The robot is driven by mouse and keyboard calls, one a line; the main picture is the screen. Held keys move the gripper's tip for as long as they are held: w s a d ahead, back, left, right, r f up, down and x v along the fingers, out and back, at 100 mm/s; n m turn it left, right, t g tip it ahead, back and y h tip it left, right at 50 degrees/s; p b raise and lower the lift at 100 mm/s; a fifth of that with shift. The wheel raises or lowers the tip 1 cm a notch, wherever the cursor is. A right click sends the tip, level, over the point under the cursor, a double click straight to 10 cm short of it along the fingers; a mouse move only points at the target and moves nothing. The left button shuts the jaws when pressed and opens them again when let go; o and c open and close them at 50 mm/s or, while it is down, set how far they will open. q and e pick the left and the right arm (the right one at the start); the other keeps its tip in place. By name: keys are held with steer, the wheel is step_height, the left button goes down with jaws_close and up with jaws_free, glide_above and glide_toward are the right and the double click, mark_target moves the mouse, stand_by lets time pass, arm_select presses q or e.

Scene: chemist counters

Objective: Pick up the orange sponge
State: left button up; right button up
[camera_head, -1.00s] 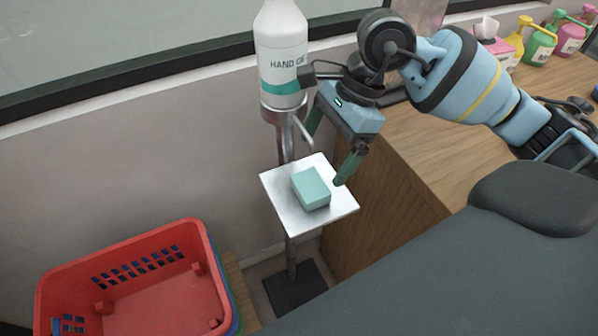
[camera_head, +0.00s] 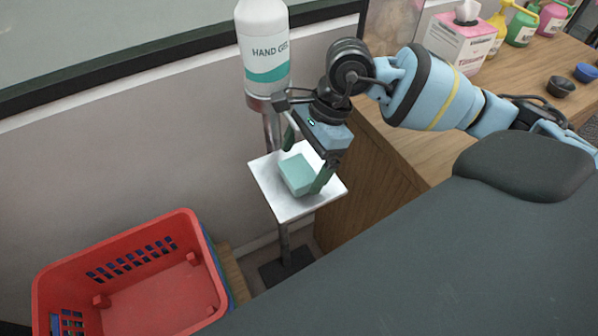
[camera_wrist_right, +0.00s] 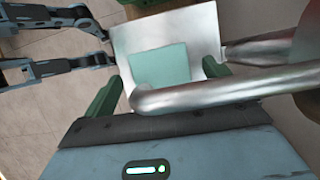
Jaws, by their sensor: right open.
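No orange sponge shows in either view. A teal, sponge-like block (camera_head: 297,174) lies on the square white tray (camera_head: 280,205) of the hand-gel stand. It also shows in the right wrist view (camera_wrist_right: 160,68). My right gripper (camera_head: 305,162) is open. Its green fingers are on either side of the block, one behind it and one at its right front. In the right wrist view the gripper (camera_wrist_right: 163,76) has its fingers either side of the block with gaps; whether the near finger touches is unclear. My left gripper is not in view.
A hand gel bottle (camera_head: 263,50) stands above the tray, and its bent metal tube (camera_wrist_right: 225,90) crosses close over the gripper. A red basket (camera_head: 130,275) is at lower left. A wooden counter (camera_head: 400,150) with a tissue box (camera_head: 462,42) and bottles is at right.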

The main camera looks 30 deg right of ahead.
steer(key=shift+a+f, duration=0.3)
steer(key=shift+f, duration=0.3)
steer(key=shift+c, duration=0.4)
steer(key=c, duration=1)
steer(key=shift+o, duration=0.2)
